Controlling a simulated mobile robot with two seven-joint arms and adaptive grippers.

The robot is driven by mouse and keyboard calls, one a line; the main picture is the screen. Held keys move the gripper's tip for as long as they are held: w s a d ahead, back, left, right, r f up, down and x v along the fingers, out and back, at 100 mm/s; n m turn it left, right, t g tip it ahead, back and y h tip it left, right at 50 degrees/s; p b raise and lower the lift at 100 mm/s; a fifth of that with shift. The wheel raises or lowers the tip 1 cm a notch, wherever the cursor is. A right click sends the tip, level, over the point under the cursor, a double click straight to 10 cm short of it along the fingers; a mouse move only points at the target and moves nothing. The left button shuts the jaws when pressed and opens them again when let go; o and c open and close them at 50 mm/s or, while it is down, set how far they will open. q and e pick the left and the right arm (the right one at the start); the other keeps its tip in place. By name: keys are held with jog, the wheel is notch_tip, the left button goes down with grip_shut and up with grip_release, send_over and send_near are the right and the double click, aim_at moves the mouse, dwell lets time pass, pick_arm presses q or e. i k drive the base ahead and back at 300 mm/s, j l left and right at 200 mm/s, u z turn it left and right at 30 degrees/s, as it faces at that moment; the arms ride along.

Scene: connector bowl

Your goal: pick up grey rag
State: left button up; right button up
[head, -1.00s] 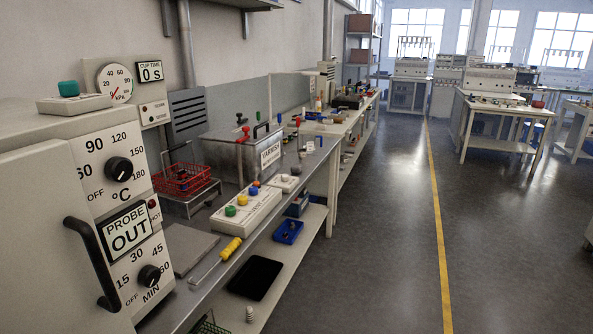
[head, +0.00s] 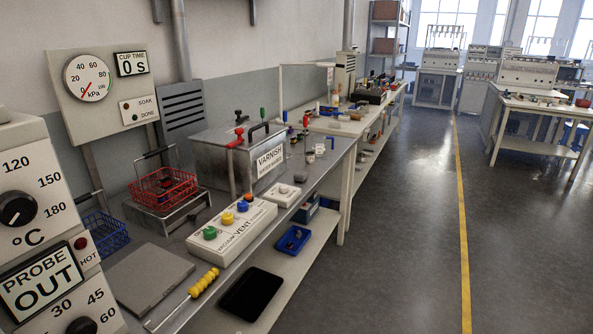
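I cannot make out a grey rag for certain in the head view. Several small items lie on the far part of the bench (head: 312,178), among them a small greyish lump (head: 356,116), too small to identify. A flat grey slab (head: 148,281) lies on the near bench by the oven; it looks like a stiff plate rather than cloth. Neither of my grippers shows in the view.
The oven with dials (head: 40,235) stands at near left. Along the bench are a red basket (head: 163,188), a varnish tank (head: 232,158), a vent button box (head: 232,232) and a yellow-handled tool (head: 203,283). A blue tray (head: 292,240) sits on the lower shelf. The floor (head: 400,240) to the right is clear.

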aim_at(300, 175)
jog(key=i+l+u, duration=0.1)
jog(key=i+l, duration=0.2)
jog(key=i+l+u, duration=0.1)
jog(key=i+l, duration=0.2)
jog(key=i+l+u, duration=0.15)
jog(key=i+l, duration=0.15)
jog(key=i+l+u, duration=0.1)
jog(key=i+l, duration=0.2)
jog(key=l, duration=0.2)
jog(key=i+l+u, duration=0.1)
jog(key=i+l, duration=0.15)
jog(key=l, duration=0.15)
jog(key=i+l+u, duration=0.1)
jog(key=i+l, duration=0.15)
jog(key=l, duration=0.15)
jog(key=i+l+u, duration=0.1)
jog(key=i+l, duration=0.15)
jog(key=l, duration=0.2)
